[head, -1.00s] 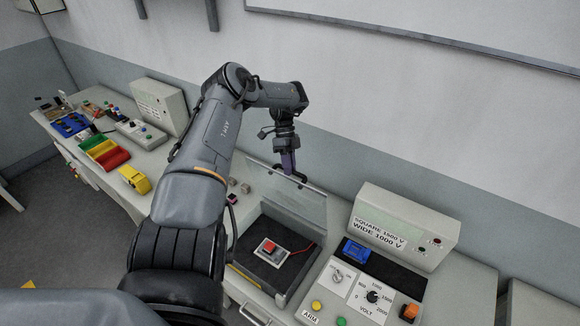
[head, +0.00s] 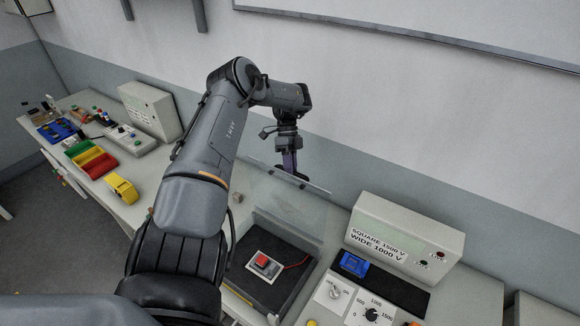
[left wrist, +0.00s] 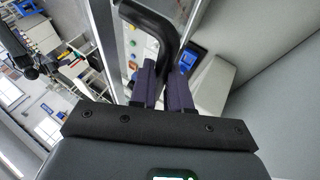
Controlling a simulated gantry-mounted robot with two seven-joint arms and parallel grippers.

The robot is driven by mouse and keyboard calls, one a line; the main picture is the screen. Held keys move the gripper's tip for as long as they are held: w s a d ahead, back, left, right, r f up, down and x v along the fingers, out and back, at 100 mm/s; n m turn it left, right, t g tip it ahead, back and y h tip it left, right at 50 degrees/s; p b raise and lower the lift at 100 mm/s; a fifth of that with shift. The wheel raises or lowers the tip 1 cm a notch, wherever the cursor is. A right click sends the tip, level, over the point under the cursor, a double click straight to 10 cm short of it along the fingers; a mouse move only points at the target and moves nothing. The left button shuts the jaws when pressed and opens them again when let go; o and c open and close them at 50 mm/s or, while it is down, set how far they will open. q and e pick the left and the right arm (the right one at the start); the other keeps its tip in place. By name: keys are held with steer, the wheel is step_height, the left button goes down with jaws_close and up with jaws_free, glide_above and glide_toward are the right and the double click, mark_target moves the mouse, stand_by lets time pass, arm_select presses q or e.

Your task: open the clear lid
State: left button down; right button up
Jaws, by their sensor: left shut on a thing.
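The clear lid (head: 285,207) stands raised, roughly upright, at the back of the dark open box (head: 262,291) in the head view. Inside the box is a small pale unit with a red button (head: 262,262) and a red wire. My left gripper (head: 289,168) is at the lid's top edge, on its far side, pointing down. In the left wrist view its purple fingers (left wrist: 164,88) are closed around a black bent handle (left wrist: 160,25). The fingertips are partly hidden in the head view. My right gripper is not in view.
A voltage console (head: 408,225) with a blue part (head: 354,264) and a dial stands right of the box. A yellow part (head: 122,189), coloured bins (head: 90,159) and another console (head: 150,110) lie left along the bench. The wall is close behind.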

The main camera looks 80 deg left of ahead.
arm_select(q)
steer(key=shift+a+f, duration=0.2)
steer(key=shift+f, duration=0.1)
steer(key=shift+w, duration=0.1)
steer(key=c, duration=1.4)
jaws_free()
steer(key=o, duration=0.3)
steer(key=shift+d, duration=0.15)
steer(key=shift+r, duration=0.1)
steer(key=b+v, duration=0.2)
steer(key=v, duration=0.9)
